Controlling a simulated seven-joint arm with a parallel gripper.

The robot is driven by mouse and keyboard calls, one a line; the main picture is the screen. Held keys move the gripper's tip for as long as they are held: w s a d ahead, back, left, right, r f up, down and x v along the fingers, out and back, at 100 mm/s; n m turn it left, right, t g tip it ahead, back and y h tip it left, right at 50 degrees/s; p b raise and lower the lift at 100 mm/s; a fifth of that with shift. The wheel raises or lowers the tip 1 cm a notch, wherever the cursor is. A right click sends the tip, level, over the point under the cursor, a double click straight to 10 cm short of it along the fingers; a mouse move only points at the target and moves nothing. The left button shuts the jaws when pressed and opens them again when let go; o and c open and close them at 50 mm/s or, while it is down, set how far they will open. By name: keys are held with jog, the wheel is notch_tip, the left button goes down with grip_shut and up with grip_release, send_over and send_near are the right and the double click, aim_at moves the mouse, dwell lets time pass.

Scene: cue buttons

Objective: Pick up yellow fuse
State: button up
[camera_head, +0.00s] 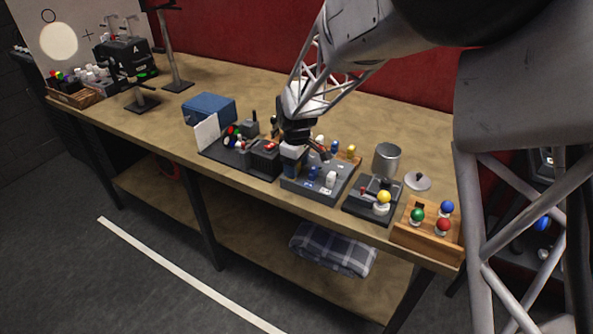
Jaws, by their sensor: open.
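Two small yellow-topped pieces are in view, and I cannot tell for sure which is the yellow fuse. A larger round yellow knob (383,198) sits on a dark device to the right of the panel. My gripper (315,151) is open above the panel's left part, left of both yellow pieces and apart from them. The arm and gripper hide part of the panel's left side.
Blue and white pieces (313,173) stand on the panel. A metal cup (386,160), a lid (417,181) and a wooden box (428,229) with green, blue and red knobs are to the right. A blue box (209,107) stands left.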

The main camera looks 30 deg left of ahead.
jog(key=shift+c, duration=0.4)
jog(key=c, duration=0.9)
jog(key=shift+r, duration=0.95)
jog(key=shift+s+d+r, duration=0.15)
jog(key=shift+r, duration=0.75)
jog(key=s+d, duration=0.3)
jog(key=s+d+r, duration=0.1)
jog(key=s+d, duration=0.6)
jog(key=s, duration=0.1)
jog(key=shift+s+d+r, duration=0.15)
jog(key=shift+s+d, duration=0.05)
jog(key=shift+d, duration=0.1)
jog(key=shift+r, duration=0.2)
